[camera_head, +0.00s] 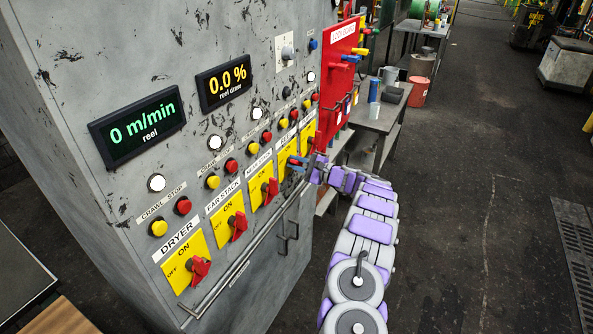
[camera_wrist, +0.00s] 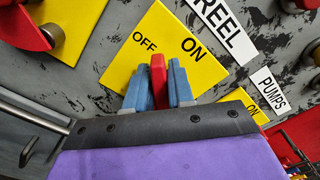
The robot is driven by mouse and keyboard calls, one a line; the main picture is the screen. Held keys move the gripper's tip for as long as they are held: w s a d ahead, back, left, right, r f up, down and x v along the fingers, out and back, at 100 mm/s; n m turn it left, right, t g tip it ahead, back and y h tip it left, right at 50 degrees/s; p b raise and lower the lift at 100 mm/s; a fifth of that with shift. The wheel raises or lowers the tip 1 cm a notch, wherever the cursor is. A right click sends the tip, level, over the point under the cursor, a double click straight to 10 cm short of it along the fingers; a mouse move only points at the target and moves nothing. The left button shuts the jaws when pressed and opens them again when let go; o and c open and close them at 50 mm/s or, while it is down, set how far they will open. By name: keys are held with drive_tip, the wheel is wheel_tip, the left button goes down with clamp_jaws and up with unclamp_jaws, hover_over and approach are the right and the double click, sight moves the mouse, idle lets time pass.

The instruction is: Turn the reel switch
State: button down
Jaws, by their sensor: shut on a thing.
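The reel switch is a red handle (camera_wrist: 158,80) on a yellow plate (camera_wrist: 205,72) marked OFF and ON, with a white REEL label (camera_wrist: 225,30) beside it. In the wrist view the blue fingers of my gripper (camera_wrist: 158,88) stand on both sides of the red handle, shut on it. The handle's visible end lies below the OFF and ON words, nearer OFF; its base is hidden by my gripper. In the head view my gripper (camera_head: 298,161) reaches the reel plate (camera_head: 284,156) from the right, and the handle is mostly hidden there.
On the same grey cabinet (camera_head: 60,60), the near stack switch (camera_head: 270,190), far stack switch (camera_head: 238,225) and dryer switch (camera_head: 200,268) stand to the left. A long rail (camera_head: 235,272) runs below them. A red lockout board (camera_head: 338,72) and a table (camera_head: 378,118) stand beyond.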

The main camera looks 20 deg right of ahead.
drive_tip(key=n+b, duration=0.1)
drive_tip(key=f+n+b, duration=0.1)
drive_tip(key=n+b, duration=0.1)
drive_tip(key=b, duration=0.1)
drive_tip(key=shift+s+a+f+n, duration=0.15)
drive_tip(key=shift+a+f+n, duration=0.1)
drive_tip(key=shift+n, duration=0.15)
drive_tip(key=shift+f+n+b, duration=0.2)
drive_tip(key=shift+n+b, duration=0.35)
drive_tip(key=shift+n, duration=1.35)
drive_tip(key=shift+s+f, duration=0.1)
drive_tip(key=c, duration=1.1)
unclamp_jaws()
drive_tip(key=shift+d, duration=0.1)
